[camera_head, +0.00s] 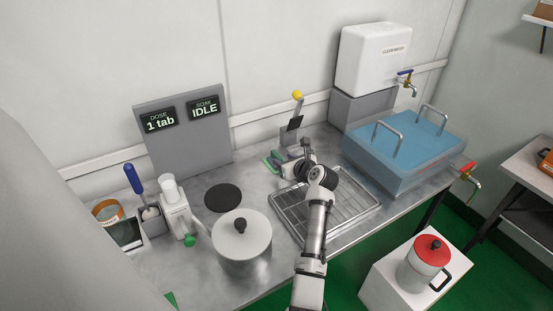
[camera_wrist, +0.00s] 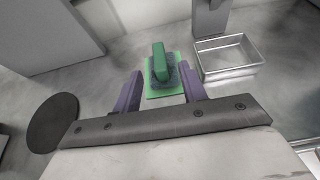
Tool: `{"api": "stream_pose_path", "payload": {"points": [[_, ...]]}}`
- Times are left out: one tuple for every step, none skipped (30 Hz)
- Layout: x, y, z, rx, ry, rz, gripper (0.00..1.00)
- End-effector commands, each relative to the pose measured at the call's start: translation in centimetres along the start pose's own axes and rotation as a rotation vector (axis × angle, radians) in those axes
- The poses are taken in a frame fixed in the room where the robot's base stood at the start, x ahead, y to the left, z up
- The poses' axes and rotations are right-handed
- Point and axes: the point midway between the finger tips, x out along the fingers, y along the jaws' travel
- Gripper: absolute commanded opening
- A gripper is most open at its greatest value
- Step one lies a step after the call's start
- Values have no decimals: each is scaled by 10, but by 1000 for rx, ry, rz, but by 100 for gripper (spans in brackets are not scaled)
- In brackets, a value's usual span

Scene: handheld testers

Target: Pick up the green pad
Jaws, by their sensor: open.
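The green pad (camera_wrist: 160,62) stands on the counter, seen in the wrist view as an upright green block with a darker part around its base, over a flat green piece (camera_wrist: 153,93). In the head view, green parts (camera_head: 271,160) show just left of my gripper, partly hidden by it. My gripper (camera_wrist: 160,73) is open, with its two purple fingers on either side of the pad in the picture. I see no clear contact, and the height gap is hard to tell.
A metal tray (camera_wrist: 225,72) lies right of the pad, below a grey stand. A dark round disc (camera_wrist: 53,122) lies to the left. In the head view, a wire rack (camera_head: 345,215), a lidded pot (camera_head: 242,250) and a blue-lidded bath (camera_head: 400,145) stand nearby.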

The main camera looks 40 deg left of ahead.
Motion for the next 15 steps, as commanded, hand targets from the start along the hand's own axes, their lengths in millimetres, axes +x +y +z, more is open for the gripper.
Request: {"api": "stream_pose_path", "payload": {"points": [[7,1,2,0,1,2,42],[11,1,1,0,1,2,42],[15,1,1,0,0,1,42],[18,0,1,0,0,1,42],[21,0,1,0,0,1,42],[23,0,0,0,0,1,42],[25,0,0,0,-1,0,42],[26,0,0,0,-1,-1,42],[26,0,0,0,-1,-1,42],[26,0,0,0,-1,-1,42],[27,0,0,-1,-1,-1,42],[26,0,0,-1,-1,-1,42],[26,0,0,-1,-1,-1,42],[26,0,0,-1,-1,-1,42],[26,0,0,-1,-1,-1,42]]}}
